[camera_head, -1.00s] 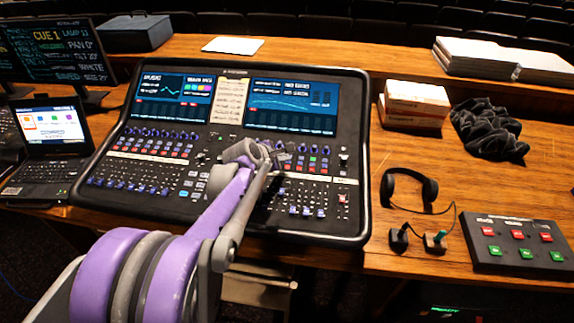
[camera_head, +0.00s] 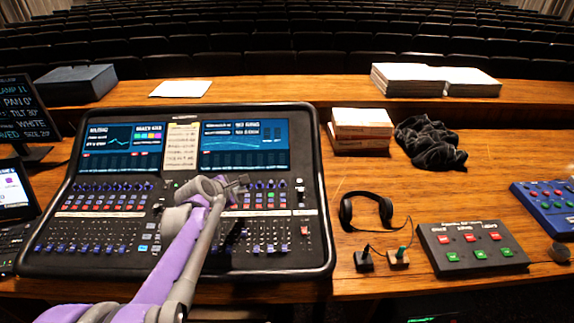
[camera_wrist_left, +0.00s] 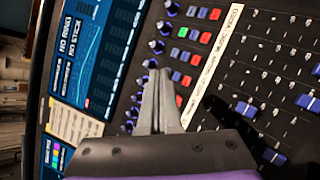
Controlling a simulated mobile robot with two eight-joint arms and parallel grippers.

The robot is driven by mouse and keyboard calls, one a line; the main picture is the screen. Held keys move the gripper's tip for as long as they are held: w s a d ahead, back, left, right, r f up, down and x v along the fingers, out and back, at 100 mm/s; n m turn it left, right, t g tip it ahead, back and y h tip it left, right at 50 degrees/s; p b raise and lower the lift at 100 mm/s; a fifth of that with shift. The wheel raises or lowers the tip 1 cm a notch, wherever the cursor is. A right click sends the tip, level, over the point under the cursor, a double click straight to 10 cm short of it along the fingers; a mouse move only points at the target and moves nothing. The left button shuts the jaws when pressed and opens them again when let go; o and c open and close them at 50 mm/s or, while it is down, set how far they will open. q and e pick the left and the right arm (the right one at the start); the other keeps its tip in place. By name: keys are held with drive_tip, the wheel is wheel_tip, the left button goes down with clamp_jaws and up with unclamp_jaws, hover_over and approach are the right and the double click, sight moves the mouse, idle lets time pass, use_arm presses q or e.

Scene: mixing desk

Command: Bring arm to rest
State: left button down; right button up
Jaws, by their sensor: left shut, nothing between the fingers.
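My left arm comes in from the lower left in the head view, and its gripper (camera_head: 242,184) is over the mixing desk (camera_head: 318,160). In the left wrist view the two fingers (camera_wrist_left: 158,85) lie together, shut, with nothing between them. Below them the desk's knobs, coloured buttons and blue faders show. The gap between the fingertips and the panel is hard to judge. My right gripper is not in view.
Right of the desk are headphones (camera_head: 366,208), two small switches on cables, a black button box (camera_head: 472,246) and a blue box (camera_head: 549,207). Books (camera_head: 361,128) and a dark cloth (camera_head: 430,142) lie behind them. Laptop and monitor (camera_head: 22,108) stand left.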

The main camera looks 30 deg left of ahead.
use_arm(q)
drive_tip(key=s+d+m, duration=0.1)
drive_tip(key=d+m, duration=0.1)
drive_tip(key=d, duration=0.1)
drive_tip(key=s+d+m+g, duration=0.1)
drive_tip(key=s+d+m, duration=0.1)
drive_tip(key=d, duration=0.2)
drive_tip(key=s+d+m+h, duration=0.1)
drive_tip(key=d+m, duration=0.2)
drive_tip(key=shift+s+d+f, duration=0.15)
drive_tip(key=shift+f, duration=0.2)
drive_tip(key=s+d+m, duration=0.2)
drive_tip(key=d+m, duration=0.1)
drive_tip(key=s+d+f+m+g, duration=0.1)
drive_tip(key=d, duration=0.1)
drive_tip(key=shift+s+m+h, duration=0.3)
drive_tip(key=shift+s, duration=0.1)
drive_tip(key=s+d+f+m+g, duration=0.1)
drive_tip(key=s+d+f+m, duration=0.1)
drive_tip(key=s+d+m, duration=0.2)
drive_tip(key=s+d+f+m+g, duration=0.1)
drive_tip(key=s+d+f+m, duration=0.2)
drive_tip(key=s+m, duration=0.8)
drive_tip(key=shift+d+f+m+g, duration=0.25)
drive_tip(key=shift+d+m, duration=0.25)
drive_tip(key=shift+d, duration=0.55)
drive_tip(key=shift+s+a, duration=0.1)
drive_tip(key=shift+s, duration=0.05)
